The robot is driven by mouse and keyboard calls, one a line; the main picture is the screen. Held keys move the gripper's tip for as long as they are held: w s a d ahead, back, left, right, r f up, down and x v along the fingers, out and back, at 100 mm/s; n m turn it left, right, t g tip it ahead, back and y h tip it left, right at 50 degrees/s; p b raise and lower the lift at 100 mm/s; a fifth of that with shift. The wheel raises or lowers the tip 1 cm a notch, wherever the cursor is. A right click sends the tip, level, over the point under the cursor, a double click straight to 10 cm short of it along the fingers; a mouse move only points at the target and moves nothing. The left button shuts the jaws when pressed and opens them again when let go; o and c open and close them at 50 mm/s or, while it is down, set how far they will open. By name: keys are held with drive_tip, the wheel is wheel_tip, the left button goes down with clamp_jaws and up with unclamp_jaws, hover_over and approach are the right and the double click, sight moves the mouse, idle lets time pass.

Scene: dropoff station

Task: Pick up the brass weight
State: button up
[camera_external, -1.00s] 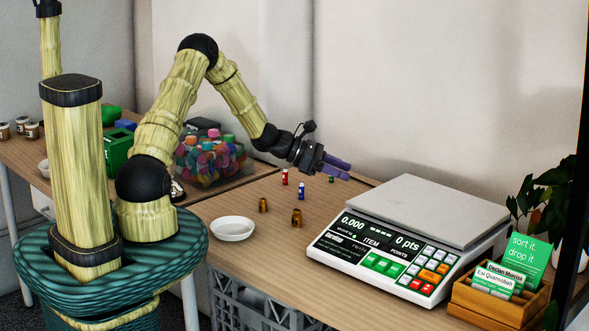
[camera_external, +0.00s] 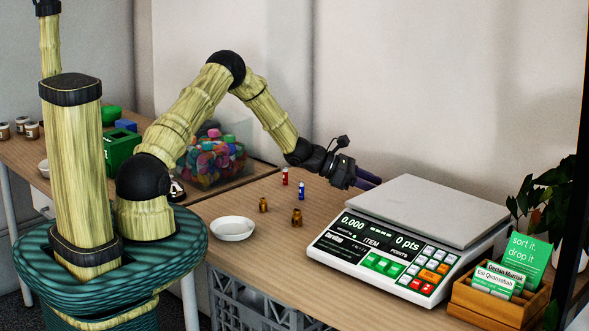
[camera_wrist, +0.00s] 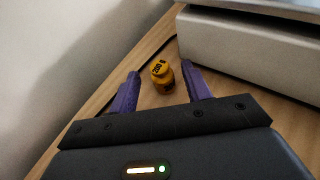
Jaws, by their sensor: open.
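A brass-yellow weight (camera_wrist: 162,76) with dark markings stands on the wooden table in the wrist view. It is just beyond and between the purple fingertips of my gripper (camera_wrist: 164,82). The fingers are apart and nothing is held. In the external view my gripper (camera_external: 370,180) reaches low at the back left corner of the scale (camera_external: 440,208). The weight seen by the wrist camera cannot be made out there. Two other small brass-brown pieces stand in front of the scale's left side, one on the left (camera_external: 263,205) and one on the right (camera_external: 297,217).
The scale's grey side (camera_wrist: 240,55) is close to the right finger in the wrist view. The wall (camera_wrist: 60,60) is on the left. A white dish (camera_external: 232,229), a red piece (camera_external: 285,176) and a blue piece (camera_external: 301,191) stand on the table. A card box (camera_external: 498,300) is at right.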

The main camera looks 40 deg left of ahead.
drive_tip(key=x, duration=0.3)
drive_tip(key=shift+w+d+f, duration=0.2)
drive_tip(key=shift+d, duration=0.05)
clamp_jaws()
drive_tip(key=shift+r, duration=0.2)
wheel_tip(320, 180, up, 10)
drive_tip(key=shift+f, duration=0.15)
idle(0.4)
idle(0.4)
